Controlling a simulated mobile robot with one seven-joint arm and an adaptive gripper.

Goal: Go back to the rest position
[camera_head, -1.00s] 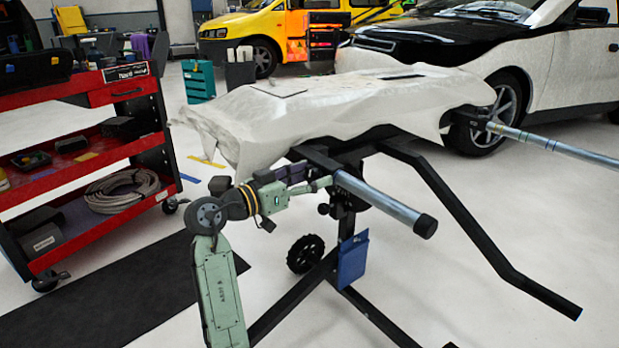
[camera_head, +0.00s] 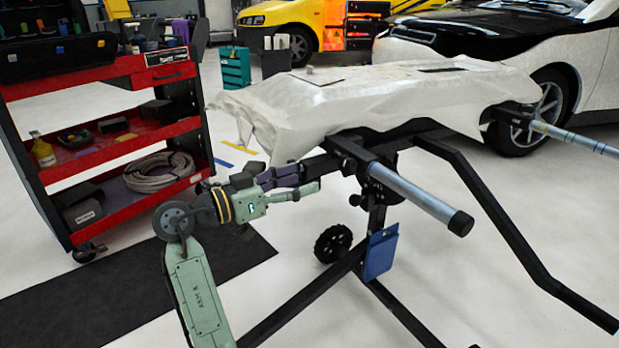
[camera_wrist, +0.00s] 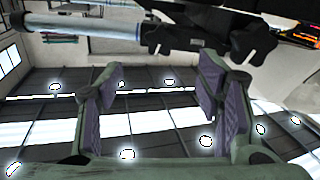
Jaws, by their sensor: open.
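My gripper (camera_head: 308,181) is in the middle of the head view, at the end of my green arm. It is in front of and below the near edge of a white-wrapped panel (camera_head: 375,100) on a black stand (camera_head: 480,200). In the wrist view my gripper (camera_wrist: 160,90) shows its two purple-lined fingers spread apart, with nothing between them. Beyond the fingers are ceiling lamps, with dark parts of the stand along the top. I cannot tell in the head view how close the fingers are to the stand.
A red tool cart (camera_head: 118,140) with a coiled hose (camera_head: 160,172) stands at the left. A grey bar (camera_head: 410,195) of the stand sticks out to my gripper's right. A black mat (camera_head: 130,295) lies on the floor. A wrapped car (camera_head: 500,60) stands behind.

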